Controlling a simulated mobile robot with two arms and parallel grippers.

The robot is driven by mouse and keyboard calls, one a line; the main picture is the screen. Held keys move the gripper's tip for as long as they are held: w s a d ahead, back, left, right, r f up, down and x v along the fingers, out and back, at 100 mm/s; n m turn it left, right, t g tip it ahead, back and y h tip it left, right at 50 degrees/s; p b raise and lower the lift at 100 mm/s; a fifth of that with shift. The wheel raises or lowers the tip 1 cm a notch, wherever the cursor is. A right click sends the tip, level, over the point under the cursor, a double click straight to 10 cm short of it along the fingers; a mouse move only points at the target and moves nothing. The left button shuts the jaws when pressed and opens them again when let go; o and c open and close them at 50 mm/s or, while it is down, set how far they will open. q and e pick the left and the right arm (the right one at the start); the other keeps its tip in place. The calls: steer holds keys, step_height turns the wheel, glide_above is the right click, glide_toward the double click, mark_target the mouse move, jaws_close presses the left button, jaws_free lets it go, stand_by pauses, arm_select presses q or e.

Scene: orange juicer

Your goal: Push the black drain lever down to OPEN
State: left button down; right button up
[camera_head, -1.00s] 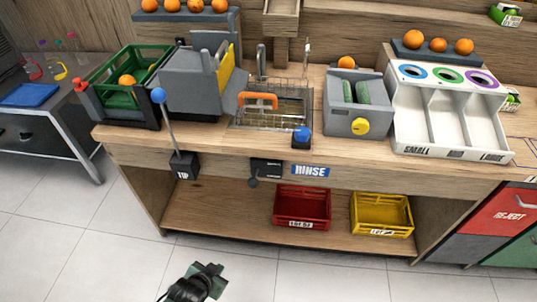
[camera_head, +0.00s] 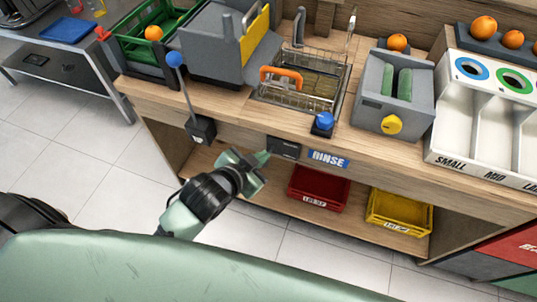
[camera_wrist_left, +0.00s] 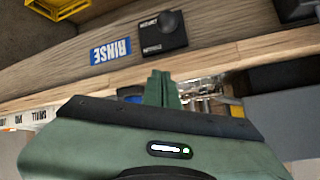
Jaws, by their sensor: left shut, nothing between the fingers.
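The black drain lever's box (camera_head: 284,147) is on the counter's front edge, left of the RINSE sign (camera_head: 328,159). In the left wrist view the black box (camera_wrist_left: 162,34) shows small white lettering and a dark round part, with the RINSE sign (camera_wrist_left: 111,52) beside it. The lever's position is hard to tell; in the head view my gripper covers its lower left. My left gripper (camera_head: 262,161) is shut and empty, just left of and below the box. Its closed fingers (camera_wrist_left: 162,90) also show in the wrist view. I cannot tell whether they touch the lever. My right gripper is not in view.
The TIP lever's black box (camera_head: 201,129) and blue-knobbed rod (camera_head: 176,62) stand to the left. A blue button (camera_head: 323,121) and a wire basket with an orange handle (camera_head: 281,76) are above. A red crate (camera_head: 318,188) and yellow crate (camera_head: 399,212) sit on the lower shelf.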

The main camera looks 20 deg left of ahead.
mark_target(268, 161)
arm_select(q)
steer(key=w+f, duration=0.2)
steer(key=w+f+p, duration=0.1)
steer(key=w+f, duration=0.1)
steer(key=f, duration=0.1)
steer(key=w+f, duration=0.2)
steer(key=shift+d+f, duration=0.15)
steer(key=shift+f, duration=0.05)
steer(key=shift+s+a+f, duration=0.2)
steer(key=shift+s, duration=0.15)
steer(key=shift+w, duration=0.1)
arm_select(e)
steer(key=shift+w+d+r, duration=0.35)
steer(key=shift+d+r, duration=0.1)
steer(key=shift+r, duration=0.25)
